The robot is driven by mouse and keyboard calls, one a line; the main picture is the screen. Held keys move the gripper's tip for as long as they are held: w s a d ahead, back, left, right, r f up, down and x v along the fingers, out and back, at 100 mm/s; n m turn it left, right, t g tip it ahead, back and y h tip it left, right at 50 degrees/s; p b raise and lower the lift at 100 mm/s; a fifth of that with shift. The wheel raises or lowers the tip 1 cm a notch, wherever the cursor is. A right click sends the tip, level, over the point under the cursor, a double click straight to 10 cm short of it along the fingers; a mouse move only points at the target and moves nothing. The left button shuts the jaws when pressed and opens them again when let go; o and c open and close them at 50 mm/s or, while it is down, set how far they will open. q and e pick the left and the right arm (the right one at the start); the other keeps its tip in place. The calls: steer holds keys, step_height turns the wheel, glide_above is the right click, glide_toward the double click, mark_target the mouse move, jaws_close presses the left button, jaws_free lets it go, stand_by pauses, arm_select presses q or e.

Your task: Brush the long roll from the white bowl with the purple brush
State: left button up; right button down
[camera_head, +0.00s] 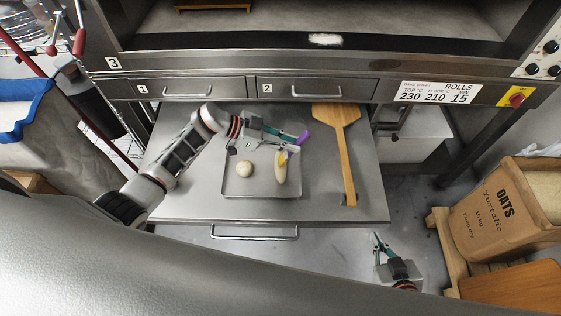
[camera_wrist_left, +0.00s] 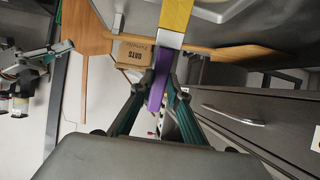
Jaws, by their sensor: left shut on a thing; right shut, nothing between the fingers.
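My left gripper (camera_head: 299,139) is shut on the purple brush (camera_head: 292,147), over the metal tray (camera_head: 262,191). In the left wrist view, the purple handle (camera_wrist_left: 158,78) sits between its fingertips (camera_wrist_left: 165,88), with a silver ferrule and yellow bristles beyond. The long roll (camera_head: 281,174) lies in the tray's right part, just below the brush head; whether the bristles touch it I cannot tell. A round roll (camera_head: 245,168) lies to its left in the tray. My right gripper (camera_head: 379,244) is shut and empty, off the table's front right. I see no white bowl.
A wooden peel (camera_head: 341,130) lies on the steel table (camera_head: 200,205), right of the tray. Oven drawers (camera_head: 190,90) border the table's back. A sack of oats (camera_head: 510,215) stands on a pallet at right. The table is clear left of the tray.

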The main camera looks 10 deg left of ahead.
arm_select(q)
steer(key=shift+w+a, duration=0.15)
steer(key=shift+w, duration=0.35)
steer(key=shift+s+d+r+p, duration=0.1)
steer(key=shift+s+d+p, duration=0.1)
steer(key=shift+s+p, duration=0.65)
steer(key=shift+w, duration=0.15)
steer(key=shift+w, duration=0.1)
steer(key=shift+w+a+b, duration=0.2)
steer(key=shift+w+b, duration=0.1)
steer(key=shift+w, duration=0.3)
